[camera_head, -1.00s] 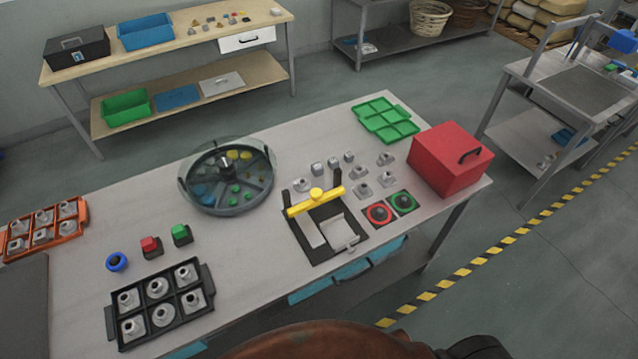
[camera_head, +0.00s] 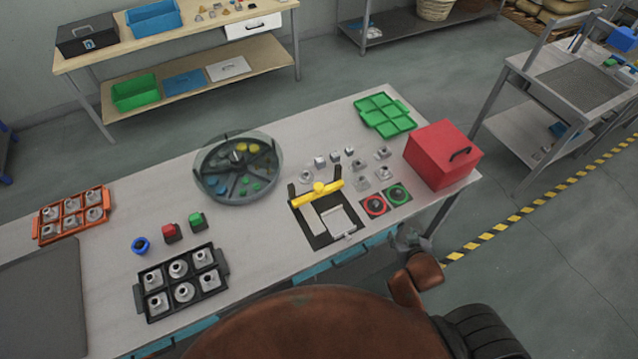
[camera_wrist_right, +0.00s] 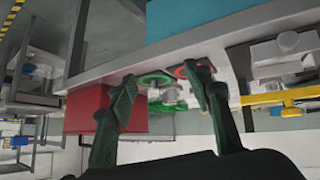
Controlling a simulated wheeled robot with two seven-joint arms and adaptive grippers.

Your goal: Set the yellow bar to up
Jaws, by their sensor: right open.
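The yellow bar (camera_head: 329,187) lies across two dark posts at the back of a black-framed fixture (camera_head: 322,240) on the table. Its right part also shows at the right edge of the right wrist view (camera_wrist_right: 287,97). A pale square plate (camera_head: 339,220) sits in the fixture in front of the bar. My right gripper (camera_head: 409,237) is small and hard to make out beyond the table's front edge, to the right of the fixture. In the right wrist view its two dark fingers (camera_wrist_right: 163,78) stand apart with nothing gripped. My left gripper is not in view.
A red ring button (camera_head: 375,205) and a green one (camera_head: 398,194) sit right of the fixture. A red box (camera_head: 443,154) stands at the table's right end. Several small metal parts lie behind the fixture. A round divided tray (camera_head: 238,168) is to the left.

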